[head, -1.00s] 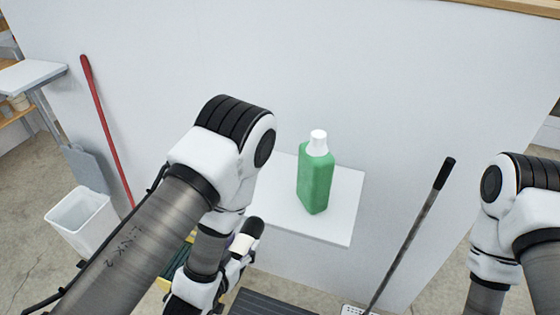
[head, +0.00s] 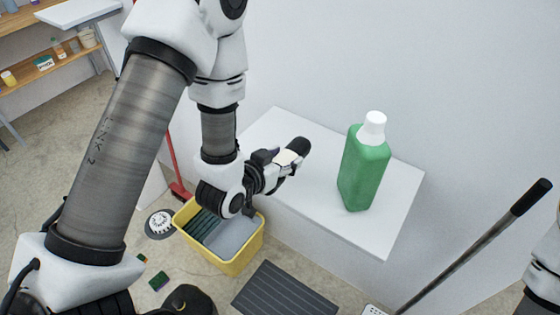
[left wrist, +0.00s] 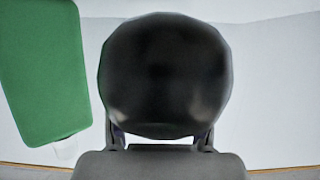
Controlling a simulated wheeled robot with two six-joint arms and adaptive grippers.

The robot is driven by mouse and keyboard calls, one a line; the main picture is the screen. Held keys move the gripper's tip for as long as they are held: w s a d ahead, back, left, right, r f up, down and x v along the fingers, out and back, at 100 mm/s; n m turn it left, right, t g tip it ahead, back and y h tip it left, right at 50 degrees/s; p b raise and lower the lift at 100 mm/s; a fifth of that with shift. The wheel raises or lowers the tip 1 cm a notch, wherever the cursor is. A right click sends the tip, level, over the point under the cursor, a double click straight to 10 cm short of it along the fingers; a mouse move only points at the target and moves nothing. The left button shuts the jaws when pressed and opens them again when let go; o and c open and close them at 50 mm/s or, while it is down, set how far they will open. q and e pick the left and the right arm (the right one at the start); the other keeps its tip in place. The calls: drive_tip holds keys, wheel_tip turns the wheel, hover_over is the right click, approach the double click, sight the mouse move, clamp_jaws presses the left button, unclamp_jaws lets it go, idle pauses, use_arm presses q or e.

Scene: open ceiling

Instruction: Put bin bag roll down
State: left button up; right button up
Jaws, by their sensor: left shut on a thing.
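The bin bag roll (head: 299,146) is black with a pale band, and my left gripper (head: 288,160) is shut on it. In the left wrist view the roll's dark round end (left wrist: 166,75) fills the middle, between the fingers (left wrist: 160,140). In the head view the roll is over the white shelf (head: 330,218), left of the green bottle; I cannot tell whether it touches the shelf. My right gripper is not in view; only part of that arm shows at the right edge.
A green bottle with a white cap (head: 365,170) stands upright on the shelf. A yellow bucket (head: 240,262) is on the floor below left, near a dark grey mat (head: 285,292). A long-handled tool (head: 475,245) leans at right. The shelf's front part is clear.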

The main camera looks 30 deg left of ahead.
use_arm(q)
drive_tip(key=shift+w+a+r+p, duration=0.15)
drive_tip(key=shift+w+a+p, duration=0.15)
drive_tip(key=shift+w+p, duration=0.25)
drive_tip(key=shift+w+a+r+p, duration=0.1)
drive_tip(key=shift+w+a+p, duration=0.15)
drive_tip(key=shift+w+p, duration=0.3)
drive_tip(key=w+a, duration=0.1)
drive_tip(key=w+a+p, duration=0.2)
drive_tip(key=a, duration=0.1)
drive_tip(key=shift+w+f, duration=0.3)
drive_tip(key=f, duration=0.1)
drive_tip(key=f+p, duration=0.1)
drive_tip(key=f, duration=0.1)
drive_tip(key=shift+w+d+f, duration=0.2)
drive_tip(key=shift+w+f, duration=0.1)
drive_tip(key=shift+f, duration=0.1)
drive_tip(key=shift+a, duration=0.1)
drive_tip(key=shift+s+f, duration=0.1)
drive_tip(key=shift+s, duration=0.05)
drive_tip(key=shift+f, duration=0.15)
drive_tip(key=o, duration=1.4)
drive_tip(key=shift+c, duration=0.2)
